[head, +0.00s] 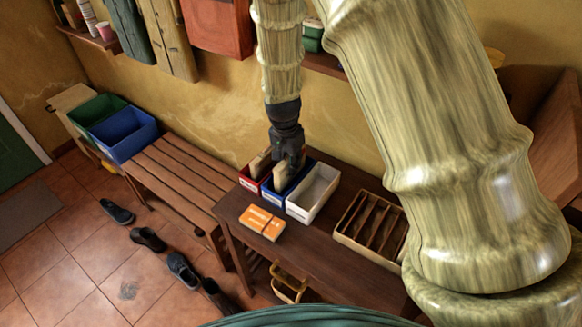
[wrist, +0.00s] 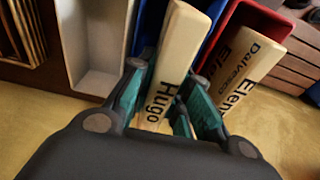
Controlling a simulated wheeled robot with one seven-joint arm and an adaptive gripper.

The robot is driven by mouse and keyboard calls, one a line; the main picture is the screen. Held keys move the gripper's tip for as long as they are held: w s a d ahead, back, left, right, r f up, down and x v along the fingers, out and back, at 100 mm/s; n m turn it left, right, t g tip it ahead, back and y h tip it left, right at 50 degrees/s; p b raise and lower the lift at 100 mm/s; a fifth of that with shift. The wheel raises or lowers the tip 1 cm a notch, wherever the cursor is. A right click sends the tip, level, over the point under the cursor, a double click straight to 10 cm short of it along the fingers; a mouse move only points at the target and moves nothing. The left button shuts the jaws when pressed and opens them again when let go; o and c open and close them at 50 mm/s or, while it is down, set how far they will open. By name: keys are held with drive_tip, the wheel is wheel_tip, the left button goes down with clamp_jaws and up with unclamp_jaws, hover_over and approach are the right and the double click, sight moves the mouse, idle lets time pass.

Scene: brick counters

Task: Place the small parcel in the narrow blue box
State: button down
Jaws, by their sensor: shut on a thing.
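My gripper (head: 289,158) is shut on a cream parcel (head: 281,172) over the narrow blue box (head: 276,199). In the wrist view the gripper (wrist: 166,100) has its teal pads on both sides of this parcel (wrist: 178,48), which is marked "Hugo". The parcel stands on edge, its lower part between the blue walls (wrist: 208,28). I cannot tell whether it touches the box floor. The gripper hides part of the box.
The red box (head: 247,183) on the left holds another cream parcel (head: 260,163). An empty white box (head: 314,191) stands on the right. An orange package (head: 262,222) and a slotted tray (head: 371,228) are on the dark table. The wall is close behind.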

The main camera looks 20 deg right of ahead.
drive_tip(key=shift+w+f, duration=0.2)
drive_tip(key=shift+f, duration=1.05)
drive_tip(key=shift+f+p, duration=0.3)
drive_tip(key=shift+s, duration=0.15)
drive_tip(key=c, duration=1.6)
unclamp_jaws()
drive_tip(key=shift+f, duration=0.1)
drive_tip(key=shift+r, duration=0.2)
drive_tip(key=shift+s+a+r+b, duration=0.15)
drive_tip(key=shift+r+b, duration=0.35)
drive_tip(key=shift+r, duration=1.45)
drive_tip(key=shift+s+a+r+b, duration=0.1)
drive_tip(key=shift+a+r+b, duration=0.25)
drive_tip(key=shift+r, duration=1.65)
drive_tip(key=shift+s+a+r+b, duration=0.1)
drive_tip(key=shift+r+b, duration=0.5)
drive_tip(key=shift+r, duration=1.35)
